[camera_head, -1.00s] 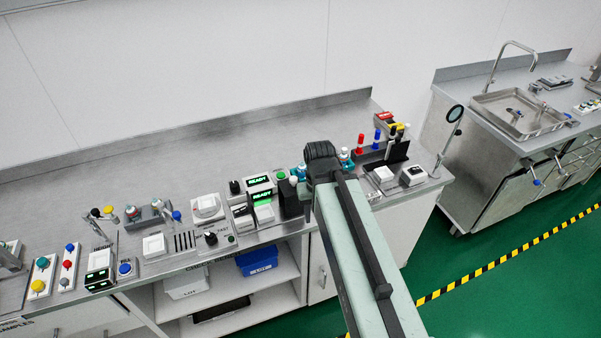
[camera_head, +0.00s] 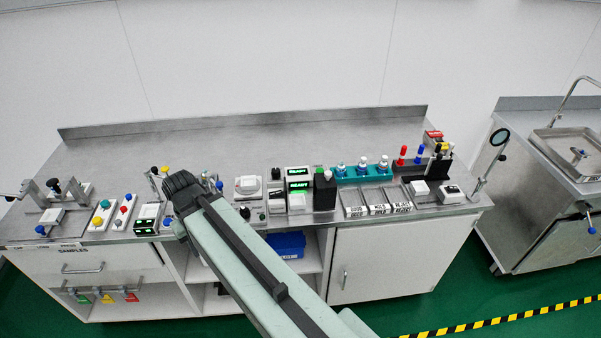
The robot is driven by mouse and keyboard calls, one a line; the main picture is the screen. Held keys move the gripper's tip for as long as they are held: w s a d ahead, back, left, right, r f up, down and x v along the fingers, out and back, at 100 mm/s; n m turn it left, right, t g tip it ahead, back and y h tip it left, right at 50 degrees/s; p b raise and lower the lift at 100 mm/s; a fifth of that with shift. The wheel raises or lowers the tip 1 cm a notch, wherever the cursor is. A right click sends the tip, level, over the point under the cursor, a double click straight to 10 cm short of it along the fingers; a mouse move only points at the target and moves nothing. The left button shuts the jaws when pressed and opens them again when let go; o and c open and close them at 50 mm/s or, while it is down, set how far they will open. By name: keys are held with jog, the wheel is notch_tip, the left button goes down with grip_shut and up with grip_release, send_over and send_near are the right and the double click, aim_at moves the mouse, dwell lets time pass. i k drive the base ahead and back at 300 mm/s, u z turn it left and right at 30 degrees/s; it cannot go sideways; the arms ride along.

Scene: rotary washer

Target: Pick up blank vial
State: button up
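A teal rack (camera_head: 352,180) stands toward the right of the bench. It holds several small clear vials with white or blue tops, among them a left one (camera_head: 340,168), a middle one (camera_head: 362,165) and a right one (camera_head: 383,163). I cannot tell which vial is the blank one. My arm reaches up from the bottom and its dark joint covers part of the bench left of centre, well left of the rack. My gripper's fingers are hidden behind the arm.
Lit READY boxes (camera_head: 298,173) and a dark box (camera_head: 324,190) stand left of the rack. Labelled trays (camera_head: 378,209) lie in front of it. The back of the bench is clear.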

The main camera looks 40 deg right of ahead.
aim_at(341, 168)
jog(key=u, duration=2.3)
jog(key=k, duration=2.1)
jog(key=z, duration=0.75)
jog(key=i, duration=1)
jog(key=u, duration=0.05)
